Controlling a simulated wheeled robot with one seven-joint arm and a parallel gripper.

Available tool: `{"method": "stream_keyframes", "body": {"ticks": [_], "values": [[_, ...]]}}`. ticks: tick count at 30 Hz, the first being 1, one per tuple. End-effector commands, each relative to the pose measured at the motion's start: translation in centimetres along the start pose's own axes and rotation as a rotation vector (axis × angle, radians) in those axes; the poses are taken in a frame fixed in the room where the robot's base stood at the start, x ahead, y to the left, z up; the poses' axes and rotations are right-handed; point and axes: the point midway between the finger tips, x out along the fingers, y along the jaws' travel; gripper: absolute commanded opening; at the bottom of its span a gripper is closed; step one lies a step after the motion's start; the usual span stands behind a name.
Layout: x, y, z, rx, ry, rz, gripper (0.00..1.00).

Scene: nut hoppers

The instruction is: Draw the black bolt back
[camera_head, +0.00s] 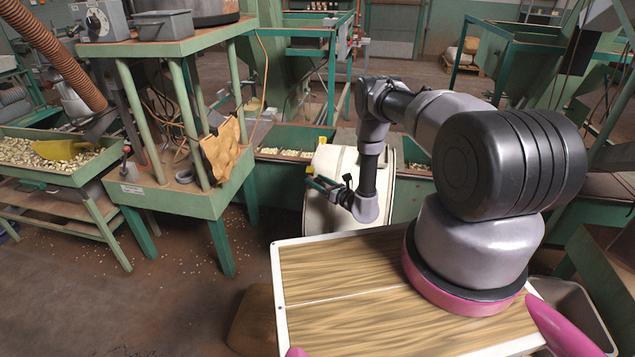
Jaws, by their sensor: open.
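My gripper (318,186) is at the end of my arm, in the middle of the view, in front of a white drum (318,219). Its fingers point left and are small in the picture; the jaws are open, and I see nothing held between them. I cannot make out a black bolt for certain. A small dark upright piece with a knob (127,150) stands on the lower shelf of the green stand at the left, well apart from my gripper. Whether it is the bolt, I cannot tell. My gripper and arm hide part of the drum.
The green stand (160,198) carries a grey box and a pot on top. A green tray of nuts (45,176) with a yellow scoop (62,149) is at the far left. Brown cloth (222,152) hangs from the stand. The floor (180,285) at the lower left is clear except for scattered bits.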

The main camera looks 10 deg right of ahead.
Motion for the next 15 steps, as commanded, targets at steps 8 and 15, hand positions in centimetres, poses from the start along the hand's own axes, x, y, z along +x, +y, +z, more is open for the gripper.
{"method": "stream_keyframes", "body": {"ticks": [8, 15], "values": [[-0.02, 0.09, -0.04, 0.001, 0.001, 0.001, 0.0], [-0.04, 0.12, -0.1, 0.001, 0.002, 0.002, 0.0]]}}
